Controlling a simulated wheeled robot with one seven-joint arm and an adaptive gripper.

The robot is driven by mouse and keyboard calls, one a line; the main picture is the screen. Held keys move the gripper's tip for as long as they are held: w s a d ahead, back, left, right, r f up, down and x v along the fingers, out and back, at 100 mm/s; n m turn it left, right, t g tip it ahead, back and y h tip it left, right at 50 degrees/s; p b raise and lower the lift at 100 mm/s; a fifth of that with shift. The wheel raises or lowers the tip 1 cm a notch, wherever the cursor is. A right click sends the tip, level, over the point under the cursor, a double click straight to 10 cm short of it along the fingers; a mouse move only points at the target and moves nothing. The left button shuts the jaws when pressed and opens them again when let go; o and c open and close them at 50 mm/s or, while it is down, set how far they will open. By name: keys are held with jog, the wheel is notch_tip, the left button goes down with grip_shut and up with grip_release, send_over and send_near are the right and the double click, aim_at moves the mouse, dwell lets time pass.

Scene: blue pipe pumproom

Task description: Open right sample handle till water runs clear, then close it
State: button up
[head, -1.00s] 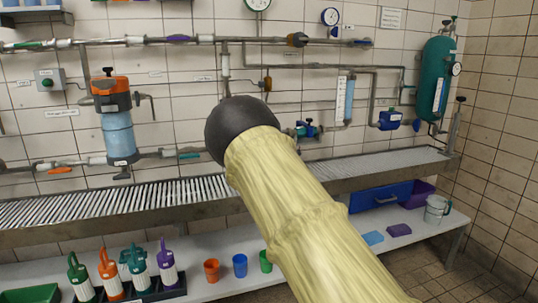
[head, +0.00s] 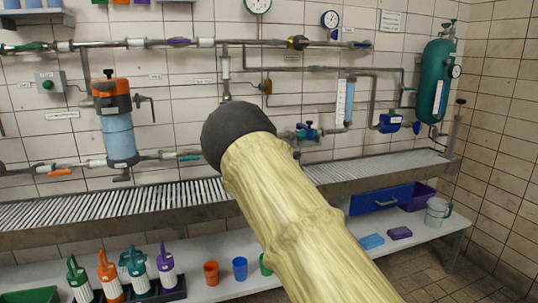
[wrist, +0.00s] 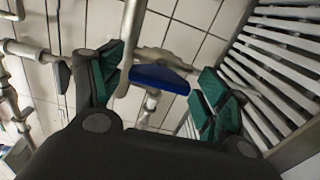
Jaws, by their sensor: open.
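In the wrist view a blue handle (wrist: 160,78) sits on a grey pipe fitting, between my two fingers. My gripper (wrist: 161,64) is open, with a dark green pad on each finger. The handle is nearer the left finger, and I see no pad closed on it. A pale fitting or spout shows below the handle. I cannot tell whether water runs. In the head view my arm covers the middle of the wall, so the gripper and this handle are hidden there.
A slatted drain shelf (head: 110,205) runs below the pipes. An orange and blue filter unit (head: 118,135) stands left of my arm. A blue valve (head: 307,132) is just right of it. Bottles and coloured cups stand on the lower shelf.

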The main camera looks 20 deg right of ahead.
jog(key=shift+s, duration=0.1)
jog(key=s, duration=0.7)
jog(key=shift+s+d, duration=0.15)
jog(key=shift+s, duration=0.05)
dwell(0.3)
